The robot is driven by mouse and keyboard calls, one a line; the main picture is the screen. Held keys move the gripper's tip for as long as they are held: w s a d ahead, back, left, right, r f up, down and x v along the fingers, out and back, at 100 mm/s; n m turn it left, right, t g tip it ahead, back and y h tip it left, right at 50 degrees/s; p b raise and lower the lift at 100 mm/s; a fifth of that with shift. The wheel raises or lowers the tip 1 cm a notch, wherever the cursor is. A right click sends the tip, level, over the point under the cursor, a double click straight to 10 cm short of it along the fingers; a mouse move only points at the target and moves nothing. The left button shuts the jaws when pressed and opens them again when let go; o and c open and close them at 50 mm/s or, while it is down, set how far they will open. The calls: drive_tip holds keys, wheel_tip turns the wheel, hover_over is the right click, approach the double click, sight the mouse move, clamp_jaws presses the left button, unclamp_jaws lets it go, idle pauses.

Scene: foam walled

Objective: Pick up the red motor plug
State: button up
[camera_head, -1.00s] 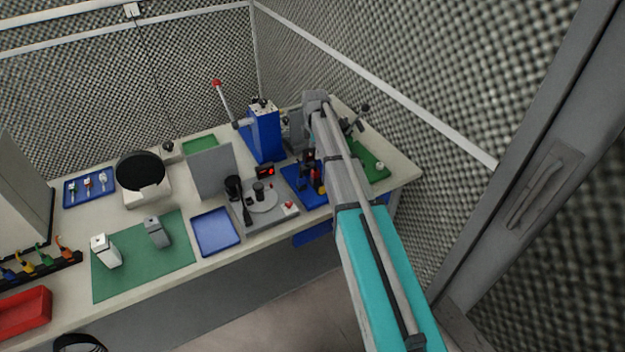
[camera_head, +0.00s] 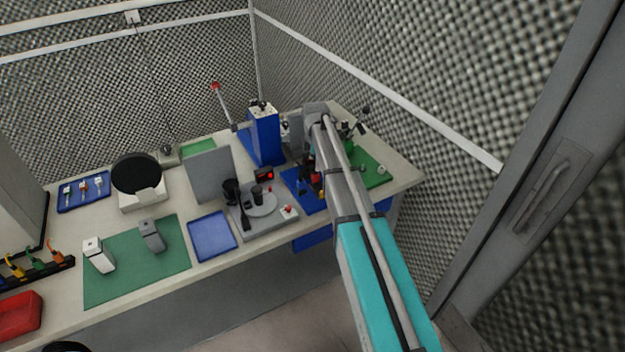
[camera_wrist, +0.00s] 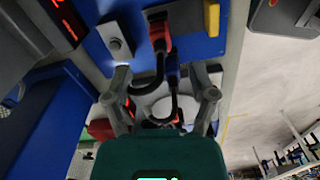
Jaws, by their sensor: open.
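The red motor plug (camera_wrist: 160,38) sits on the blue board in the wrist view, with a black cable curving down from it. A blue plug (camera_wrist: 172,72) with its own black cable is just below it. My gripper (camera_wrist: 161,73) is open and empty. Its two fingers stand apart to the left and right below the red plug, with the blue plug and cables between them in the picture. I cannot tell the depth gap. In the head view, a small red part (camera_head: 316,181) shows on the blue board (camera_head: 298,186), partly covered by my arm. My fingers are hidden there.
A blue tower (camera_head: 265,138) stands left of my arm. A grey fixture with a round plate (camera_head: 262,204) and a small red display (camera_head: 264,175) are close by. A yellow block (camera_wrist: 211,18) is right of the plug. The blue tray (camera_head: 212,236) is empty.

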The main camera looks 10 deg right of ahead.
sight(316, 174)
drive_tip(key=shift+f, duration=0.1)
drive_tip(key=shift+s+f+b, duration=0.15)
drive_tip(key=shift+f+b, duration=2.35)
drive_tip(key=shift+b, duration=0.1)
clamp_jaws()
